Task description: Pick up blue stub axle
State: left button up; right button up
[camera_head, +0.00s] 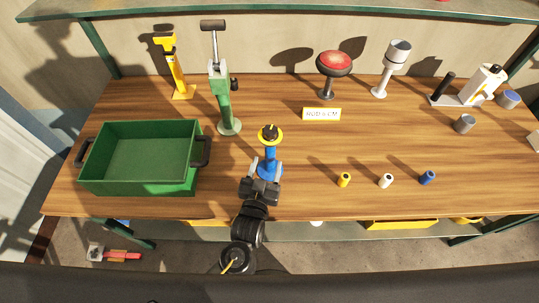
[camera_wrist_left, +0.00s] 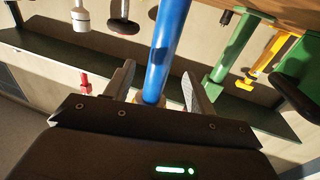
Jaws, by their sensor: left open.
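The blue stub axle (camera_head: 270,156) stands upright on the wooden table near the front middle. In the left wrist view the blue shaft (camera_wrist_left: 167,45) runs between the two spread fingers of my left gripper (camera_wrist_left: 158,88). The jaws are open around it; whether a finger touches it I cannot tell. My right gripper is not in view.
A green crate (camera_head: 193,183) stands at the left. Behind are a green stand (camera_head: 226,118), a yellow stand (camera_head: 176,75), a red-topped stool-like piece (camera_head: 334,63) and a white sign (camera_head: 321,114). Small yellow (camera_head: 344,180), white (camera_head: 386,181) and blue (camera_head: 428,177) cylinders stand at the right front.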

aim_at(269, 157)
pick_arm(q)
jog(key=x, duration=0.5)
jog(key=shift+w, duration=0.1)
grip_shut()
jog(key=shift+r, duration=0.1)
